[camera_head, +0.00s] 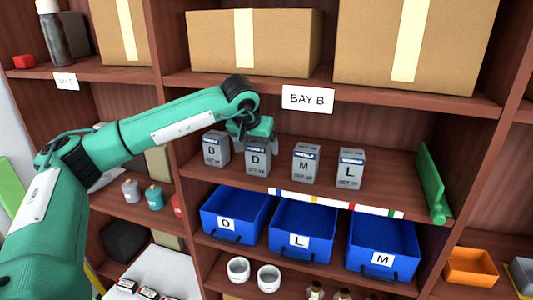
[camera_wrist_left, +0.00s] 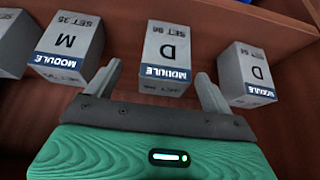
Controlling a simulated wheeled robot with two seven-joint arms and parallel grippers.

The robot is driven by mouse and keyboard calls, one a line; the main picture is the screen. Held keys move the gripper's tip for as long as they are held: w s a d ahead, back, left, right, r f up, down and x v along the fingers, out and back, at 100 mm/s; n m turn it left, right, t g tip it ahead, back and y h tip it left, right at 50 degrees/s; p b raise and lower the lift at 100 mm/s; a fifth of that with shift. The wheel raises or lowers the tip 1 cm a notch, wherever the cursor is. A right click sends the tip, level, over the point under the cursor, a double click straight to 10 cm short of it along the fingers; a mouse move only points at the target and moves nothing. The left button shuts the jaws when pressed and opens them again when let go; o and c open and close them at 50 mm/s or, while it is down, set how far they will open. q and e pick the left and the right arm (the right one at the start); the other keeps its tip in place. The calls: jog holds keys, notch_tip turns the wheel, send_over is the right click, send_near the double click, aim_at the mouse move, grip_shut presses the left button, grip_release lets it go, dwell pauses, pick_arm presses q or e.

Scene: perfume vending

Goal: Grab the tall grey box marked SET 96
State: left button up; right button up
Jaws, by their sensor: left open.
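Several grey boxes stand in a row on the Bay B shelf. The second from left, a tall grey box marked D (camera_head: 257,162), is in the middle of the left wrist view (camera_wrist_left: 166,55), where it appears upside down. Its small set number looks like 96 but is hard to read. My left gripper (camera_head: 253,140) is at the top of this box. Its fingers (camera_wrist_left: 157,85) are open, one to each side of the box, not closed on it. Another D box (camera_head: 216,148) stands left of it, also in the wrist view (camera_wrist_left: 246,73). My right gripper is not in view.
An M box (camera_head: 305,163) and an L box (camera_head: 350,168) stand to the right. A green divider (camera_head: 432,183) is at the shelf's right end. Blue bins (camera_head: 303,229) sit below, and cardboard boxes (camera_head: 255,42) above. The shelf between the L box and divider is clear.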

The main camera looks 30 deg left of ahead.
aim_at(259, 154)
pick_arm(q)
jog(key=shift+w+a+f, duration=0.1)
jog(key=shift+w+f, duration=0.15)
jog(key=shift+f, duration=0.15)
jog(key=shift+a+f+p, duration=0.2)
jog(key=shift+p, duration=0.15)
jog(key=w+f+p, duration=0.1)
jog(key=w+a+f+p, duration=0.1)
jog(key=f, duration=0.1)
jog(key=shift+w, duration=0.4)
jog(key=shift+w+f+p, duration=0.2)
jog(key=shift+f+p, duration=0.15)
jog(key=shift+f, duration=0.2)
jog(key=shift+s+a, duration=0.1)
jog(key=shift+a, duration=0.05)
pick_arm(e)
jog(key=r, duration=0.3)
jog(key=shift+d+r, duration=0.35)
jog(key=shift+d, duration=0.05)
pick_arm(q)
jog(key=c, duration=1.2)
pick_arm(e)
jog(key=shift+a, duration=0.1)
